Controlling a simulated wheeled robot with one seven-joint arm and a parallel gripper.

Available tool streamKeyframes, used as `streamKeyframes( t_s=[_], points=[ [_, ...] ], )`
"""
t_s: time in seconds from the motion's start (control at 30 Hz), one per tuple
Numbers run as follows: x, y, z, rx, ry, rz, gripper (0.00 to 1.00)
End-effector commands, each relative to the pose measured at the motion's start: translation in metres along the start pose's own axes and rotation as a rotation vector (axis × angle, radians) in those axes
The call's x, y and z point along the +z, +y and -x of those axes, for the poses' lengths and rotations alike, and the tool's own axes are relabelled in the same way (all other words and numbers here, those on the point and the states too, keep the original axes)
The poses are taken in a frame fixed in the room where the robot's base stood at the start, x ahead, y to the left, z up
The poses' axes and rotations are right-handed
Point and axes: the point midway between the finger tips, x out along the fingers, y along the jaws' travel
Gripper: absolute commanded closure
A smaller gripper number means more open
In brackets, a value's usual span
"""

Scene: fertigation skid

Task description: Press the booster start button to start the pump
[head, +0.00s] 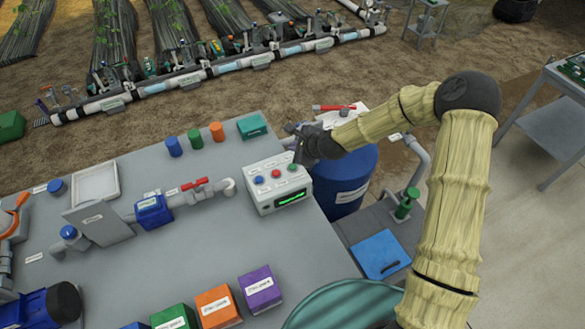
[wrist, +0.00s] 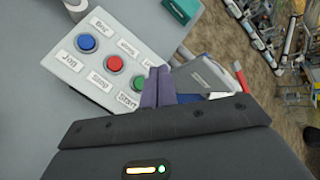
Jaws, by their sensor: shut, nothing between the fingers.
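The control box (head: 268,199) stands at the right edge of the grey table, with a blue, a red and a green button on its top. In the wrist view the green button (wrist: 138,82) has a label reading "Start" beside it; the red button (wrist: 114,63) is by "Stop" and the blue button (wrist: 87,43) by "Jog". My gripper (head: 298,158) is shut and empty, its fingers pointing down at the green button's end of the box. In the wrist view the shut fingertips (wrist: 159,70) appear just right of the green button. Whether they touch anything cannot be told.
A pipe with a red-handled valve (head: 195,184) lies left of the box. A teal box (head: 252,126) and several coloured cylinders stand behind it. A blue barrel (head: 345,182) stands to the right. Purple (head: 260,289), orange and green boxes line the front.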

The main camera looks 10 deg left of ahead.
Motion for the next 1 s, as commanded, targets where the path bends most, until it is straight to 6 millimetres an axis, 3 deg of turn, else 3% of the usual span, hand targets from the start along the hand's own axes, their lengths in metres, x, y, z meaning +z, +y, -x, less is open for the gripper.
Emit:
streamKeyframes(
  t_s=[0.5, 1.0],
  points=[
    [-0.032, 0.032, -0.044, -0.001, 0.000, -0.001, 1.00],
    [-0.035, 0.032, -0.045, -0.002, 0.002, -0.002, 1.00]
  ],
)
